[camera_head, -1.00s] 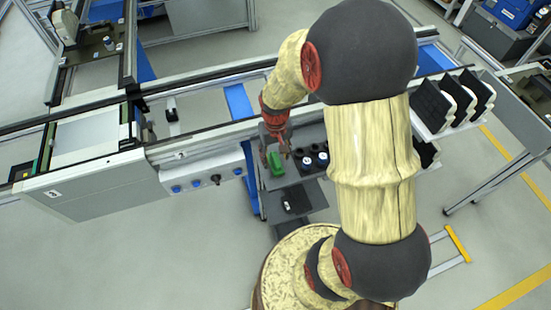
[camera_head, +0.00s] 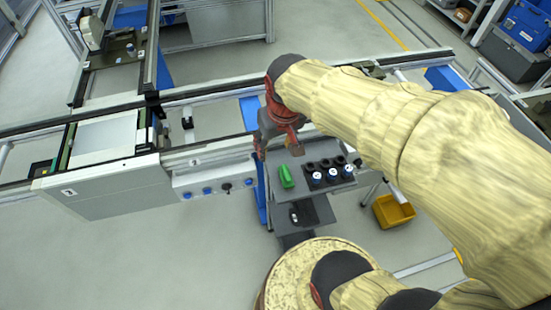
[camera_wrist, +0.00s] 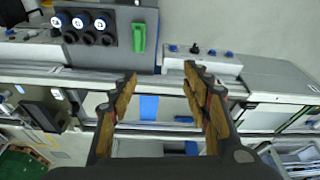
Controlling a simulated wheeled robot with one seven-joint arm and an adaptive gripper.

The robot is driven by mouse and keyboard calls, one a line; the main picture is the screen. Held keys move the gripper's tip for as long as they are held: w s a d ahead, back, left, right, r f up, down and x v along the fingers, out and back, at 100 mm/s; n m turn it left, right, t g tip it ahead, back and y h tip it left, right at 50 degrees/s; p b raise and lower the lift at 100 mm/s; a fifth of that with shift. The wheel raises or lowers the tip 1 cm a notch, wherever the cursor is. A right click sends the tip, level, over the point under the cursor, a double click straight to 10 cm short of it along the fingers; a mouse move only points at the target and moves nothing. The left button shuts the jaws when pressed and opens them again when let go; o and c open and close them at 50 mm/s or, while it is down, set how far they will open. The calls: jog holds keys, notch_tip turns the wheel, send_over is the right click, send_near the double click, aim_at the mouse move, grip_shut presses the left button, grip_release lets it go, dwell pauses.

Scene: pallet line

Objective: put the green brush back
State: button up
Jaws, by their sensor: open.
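The green brush (camera_head: 286,176) lies on a grey shelf (camera_head: 270,172) at the side of the line, left of a dark holder block. It also shows in the wrist view (camera_wrist: 139,38), upper middle, on the grey panel. My gripper (camera_head: 272,150) is above and a little beyond the brush, apart from it. In the wrist view my gripper (camera_wrist: 158,78) has its fingers spread with nothing between them; the line's rails show behind the gap.
A black holder (camera_head: 330,170) with several round slots and blue-and-white capped items stands right of the brush. A lower shelf (camera_head: 306,213) carries a small dark item. A yellow bin (camera_head: 393,211) is on the floor to the right. The conveyor frame (camera_head: 205,152) runs behind.

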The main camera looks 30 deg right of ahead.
jog(key=s+a+r+n+t, duration=0.1)
jog(key=s+a+r+t, duration=0.1)
jog(key=s+a+r, duration=0.3)
jog(key=s+r, duration=0.1)
jog(key=s, duration=0.2)
jog(key=shift+r+n+t, duration=0.3)
jog(key=shift+r, duration=0.05)
jog(key=shift+f, duration=0.1)
notch_tip(320, 180, down, 2)
jog(key=shift+f+b, duration=0.1)
jog(key=shift+b, duration=1.15)
jog(key=shift+d, duration=0.1)
jog(key=shift+c, duration=1.2)
